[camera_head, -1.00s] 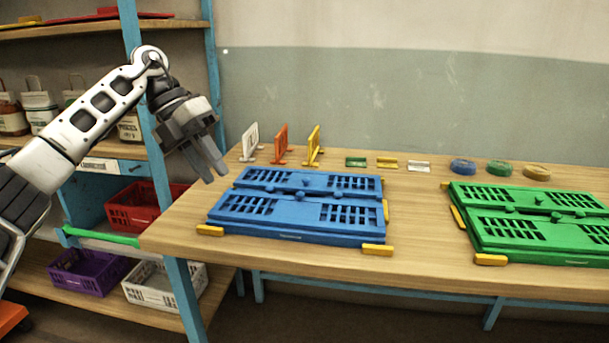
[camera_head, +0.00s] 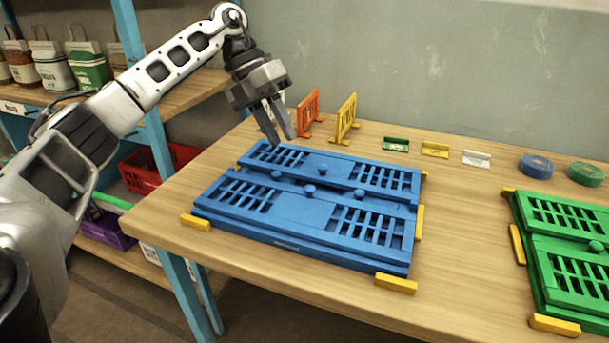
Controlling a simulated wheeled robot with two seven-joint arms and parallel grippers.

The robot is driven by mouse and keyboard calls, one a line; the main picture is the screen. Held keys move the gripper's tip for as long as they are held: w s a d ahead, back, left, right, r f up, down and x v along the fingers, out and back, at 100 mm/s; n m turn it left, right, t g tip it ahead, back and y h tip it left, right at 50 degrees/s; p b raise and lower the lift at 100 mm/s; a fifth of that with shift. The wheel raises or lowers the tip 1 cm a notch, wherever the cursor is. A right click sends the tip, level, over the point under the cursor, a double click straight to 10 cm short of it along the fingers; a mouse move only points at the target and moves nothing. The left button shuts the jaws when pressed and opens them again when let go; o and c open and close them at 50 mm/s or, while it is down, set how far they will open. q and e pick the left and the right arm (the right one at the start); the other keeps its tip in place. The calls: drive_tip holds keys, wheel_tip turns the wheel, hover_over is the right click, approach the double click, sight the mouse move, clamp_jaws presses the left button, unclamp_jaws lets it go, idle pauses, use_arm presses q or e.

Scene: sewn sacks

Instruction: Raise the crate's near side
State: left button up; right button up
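A blue crate (camera_head: 290,207) lies folded flat on the wooden table, its slatted panels down and small round knobs along the middle. Its near panel (camera_head: 318,215) lies flat along the front. Yellow blocks sit at its corners, such as the front-left block (camera_head: 195,222) and the front-right block (camera_head: 396,284). My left gripper (camera_head: 284,141) is above the crate's far-left part, fingers pointing down, slightly apart with nothing between them. It appears clear of the crate. A green crate (camera_head: 570,240), also folded flat, lies at the right, cut by the picture edge. My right gripper is out of view.
Behind the blue crate stand an orange panel (camera_head: 309,112) and a yellow panel (camera_head: 346,118); a white one is partly hidden by my gripper. Small labels and a blue disc (camera_head: 537,166) lie farther right. A shelf with bags (camera_head: 88,62) stands at left.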

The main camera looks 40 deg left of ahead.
sight(303, 193)
use_arm(q)
drive_tip(key=x, duration=1)
drive_tip(key=shift+w, duration=0.15)
clamp_jaws()
